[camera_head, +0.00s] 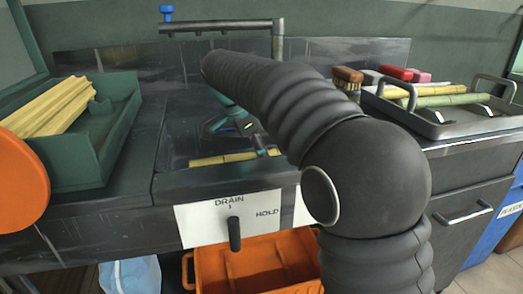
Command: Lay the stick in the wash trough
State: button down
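A yellow stick (222,158) lies low inside the dark wash trough (180,183), roughly along its front wall. Its right end runs toward my arm, which hides part of the trough. My gripper (236,126) is over the trough, behind the stick in the picture. Its fingers are small and partly covered by my dark arm, so I cannot tell whether they are open or shut. I see no clear contact between the gripper and the stick.
A green tray (112,133) with yellow sticks stands left. A metal tray (440,128) with sticks is right, near brushes (348,76). A spray pipe (222,26) spans above the trough. A drain lever (235,234) projects in front, above an orange crate (207,268).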

dwell(0.3)
jog(key=shift+c, duration=0.8)
grip_release()
jog(key=shift+f, duration=0.15)
jog(key=shift+p+v, duration=3.2)
jog(key=shift+v, duration=0.4)
